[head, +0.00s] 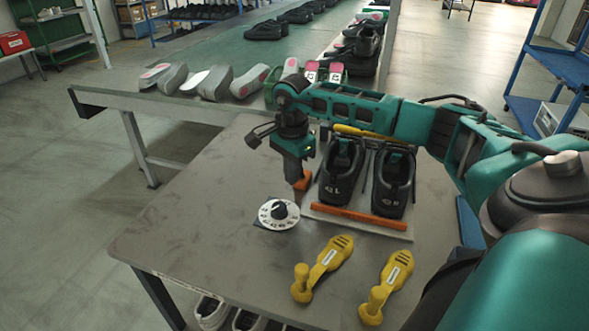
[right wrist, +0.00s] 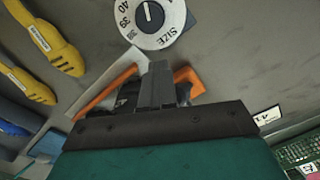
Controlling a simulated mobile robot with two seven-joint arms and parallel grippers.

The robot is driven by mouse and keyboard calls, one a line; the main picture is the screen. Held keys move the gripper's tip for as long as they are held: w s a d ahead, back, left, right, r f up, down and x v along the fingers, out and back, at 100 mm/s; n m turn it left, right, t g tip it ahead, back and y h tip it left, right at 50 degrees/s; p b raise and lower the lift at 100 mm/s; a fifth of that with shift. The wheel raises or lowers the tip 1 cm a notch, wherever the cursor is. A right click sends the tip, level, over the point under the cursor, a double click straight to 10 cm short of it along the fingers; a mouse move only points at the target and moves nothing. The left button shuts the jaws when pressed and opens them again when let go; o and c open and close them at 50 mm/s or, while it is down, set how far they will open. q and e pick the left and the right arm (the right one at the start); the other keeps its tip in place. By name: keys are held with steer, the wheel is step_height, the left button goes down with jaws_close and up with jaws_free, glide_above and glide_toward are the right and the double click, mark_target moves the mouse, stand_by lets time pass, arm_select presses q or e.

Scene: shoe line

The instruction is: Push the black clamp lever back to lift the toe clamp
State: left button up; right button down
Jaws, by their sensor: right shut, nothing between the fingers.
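My right gripper (head: 299,184) is shut and points down at the left side of the shoe fixture (head: 318,211), beside an orange part (head: 304,182). In the right wrist view its closed fingers (right wrist: 158,84) are in front of an orange bar (right wrist: 115,78). Dark pieces (right wrist: 128,95) show beside the fingers; I cannot tell whether one is the black clamp lever or whether I touch it. No toe clamp can be made out clearly. Two black shoes (head: 341,172) (head: 392,182) sit side by side in the fixture, behind a front orange bar (head: 358,218). My left gripper is out of view.
A white size dial (head: 279,214) with a black knob lies left of the fixture. Two yellow handled pieces (head: 325,265) (head: 390,282) lie in front. The left part of the grey table (head: 190,230) is clear.

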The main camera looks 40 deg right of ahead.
steer(key=shift+s+d+f, duration=0.1)
steer(key=shift+d+f, duration=0.1)
steer(key=shift+d, duration=0.05)
stand_by(0.3)
arm_select(q)
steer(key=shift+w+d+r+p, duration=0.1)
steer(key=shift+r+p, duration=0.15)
steer(key=shift+p, duration=0.15)
arm_select(e)
steer(key=shift+s+a+f, duration=0.1)
steer(key=shift+s+a, duration=0.15)
steer(key=shift+a, duration=0.3)
arm_select(q)
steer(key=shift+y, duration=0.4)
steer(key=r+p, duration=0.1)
steer(key=p, duration=0.1)
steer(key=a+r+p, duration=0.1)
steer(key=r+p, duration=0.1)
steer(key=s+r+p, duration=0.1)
steer(key=p, duration=0.1)
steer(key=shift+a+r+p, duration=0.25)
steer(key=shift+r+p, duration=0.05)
steer(key=shift+p, duration=0.05)
arm_select(e)
step_height(320, 180, up, 9)
steer(key=shift+a, duration=0.15)
